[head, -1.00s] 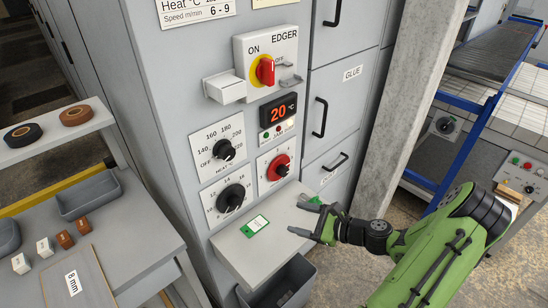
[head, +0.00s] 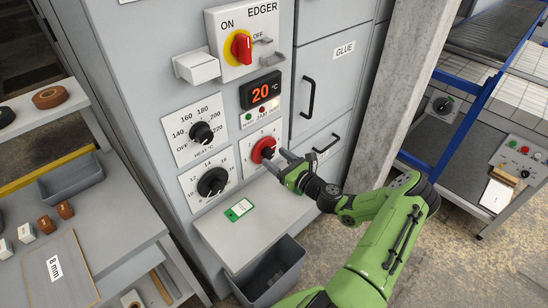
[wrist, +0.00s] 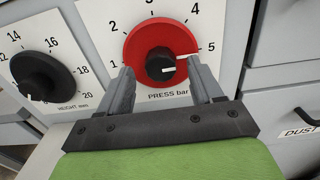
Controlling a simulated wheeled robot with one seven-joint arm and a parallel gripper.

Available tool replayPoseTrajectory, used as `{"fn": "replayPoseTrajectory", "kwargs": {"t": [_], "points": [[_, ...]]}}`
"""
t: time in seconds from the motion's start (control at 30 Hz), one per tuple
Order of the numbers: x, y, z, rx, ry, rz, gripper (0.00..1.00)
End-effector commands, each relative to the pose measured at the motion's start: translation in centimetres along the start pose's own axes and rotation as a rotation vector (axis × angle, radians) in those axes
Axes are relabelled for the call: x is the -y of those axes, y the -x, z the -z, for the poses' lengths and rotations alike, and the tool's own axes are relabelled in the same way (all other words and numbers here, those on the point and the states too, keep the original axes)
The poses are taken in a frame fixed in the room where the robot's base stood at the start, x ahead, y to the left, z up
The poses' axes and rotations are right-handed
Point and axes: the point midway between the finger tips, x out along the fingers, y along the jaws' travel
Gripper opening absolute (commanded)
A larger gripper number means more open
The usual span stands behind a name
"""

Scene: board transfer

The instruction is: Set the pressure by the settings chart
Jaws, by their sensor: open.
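The pressure dial (wrist: 160,42), labelled PRESS bar with numbers 1 to 5, is a red disc with a black centre knob (wrist: 160,67). A white mark on its right side points near 5. In the head view the red dial (head: 262,149) is low on the grey machine, partly hidden by my gripper (head: 277,160). My gripper is open, its fingertips to the left and right of the black knob in the wrist view (wrist: 159,70). Whether they touch the dial I cannot tell. The settings chart is not readable now; only a sliver of a plate shows at the top edge.
The height dial (head: 212,181) is left of the pressure dial, with the heat dial (head: 201,134) above it. A red EDGER switch (head: 242,47) and a display reading 20 (head: 261,92) are higher. A ledge (head: 268,215) with a green-edged tag (head: 239,210) lies below.

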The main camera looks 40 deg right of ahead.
Motion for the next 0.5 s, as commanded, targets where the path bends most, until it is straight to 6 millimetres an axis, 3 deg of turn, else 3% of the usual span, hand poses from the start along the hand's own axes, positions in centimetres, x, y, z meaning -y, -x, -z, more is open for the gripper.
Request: {"fn": "replayPoseTrajectory", "kwargs": {"t": [0.13, 0.4, 0.5], "points": [[0.0, -1.6, 0.0, -0.001, 0.001, -0.001, 0.65], [0.0, -1.8, 0.0, -0.001, 0.000, 0.000, 0.65], [0.0, -1.8, 0.0, -0.001, 0.000, 0.000, 0.50]]}}
